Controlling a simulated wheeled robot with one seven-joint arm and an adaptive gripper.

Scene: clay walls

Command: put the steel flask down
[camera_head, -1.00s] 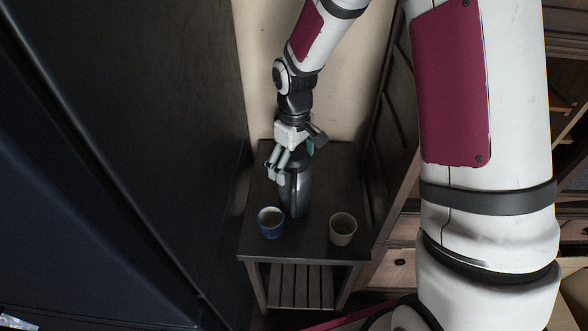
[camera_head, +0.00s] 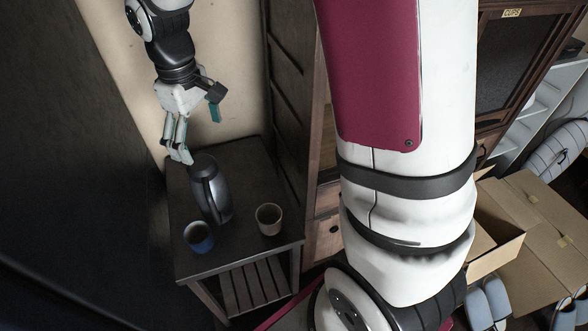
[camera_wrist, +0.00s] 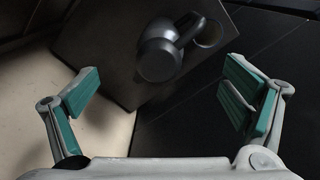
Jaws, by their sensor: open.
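The steel flask (camera_head: 224,189), dark grey with a handle, stands upright on a small dark side table (camera_head: 243,157), behind and between two cups. My gripper (camera_head: 197,137) is open and empty, above and behind the flask, apart from it. In the wrist view the flask (camera_wrist: 160,58) shows from above, beyond the spread fingers of my gripper (camera_wrist: 163,105), with clear space between them.
A blue cup (camera_head: 198,237) stands at the front left of the table, and a beige cup (camera_head: 269,219) at the right. A dark tall surface (camera_head: 75,170) is close on the left. An open cardboard box (camera_head: 535,225) lies at the right.

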